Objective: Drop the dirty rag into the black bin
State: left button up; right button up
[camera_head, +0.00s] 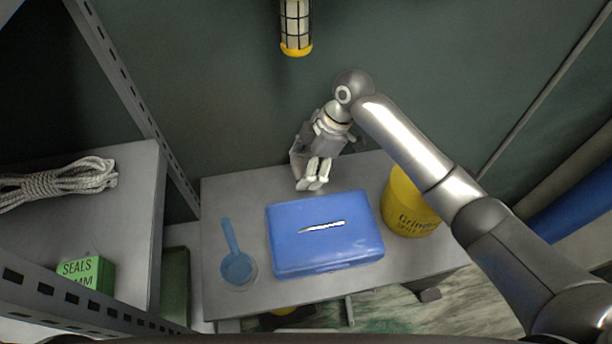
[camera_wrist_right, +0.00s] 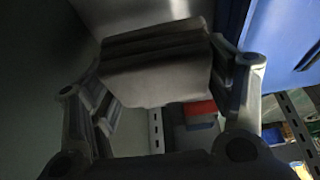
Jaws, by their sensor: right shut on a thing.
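My right gripper (camera_head: 313,184) is over the back of the grey table, behind the blue box. It is shut on a grey, flat, folded-looking thing, which seems to be the dirty rag (camera_wrist_right: 155,75), in the right wrist view between the fingers. In the head view only a small grey part of it shows beside the fingers, and the gripper hides the rest. I cannot tell whether it touches the table. I cannot make out a black bin in either view. My left gripper is not in view.
A blue box (camera_head: 325,249) stands mid-table (camera_head: 228,190). A blue scoop (camera_head: 236,266) lies left of it; a yellow bucket (camera_head: 408,207) stands right, beneath my right arm. A shelf at left holds rope (camera_head: 60,183) and a green box (camera_head: 86,274). A caged lamp (camera_head: 296,28) hangs above.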

aim_at(301, 165)
jog(key=shift+r, duration=1.9)
jog(key=shift+d, duration=0.1)
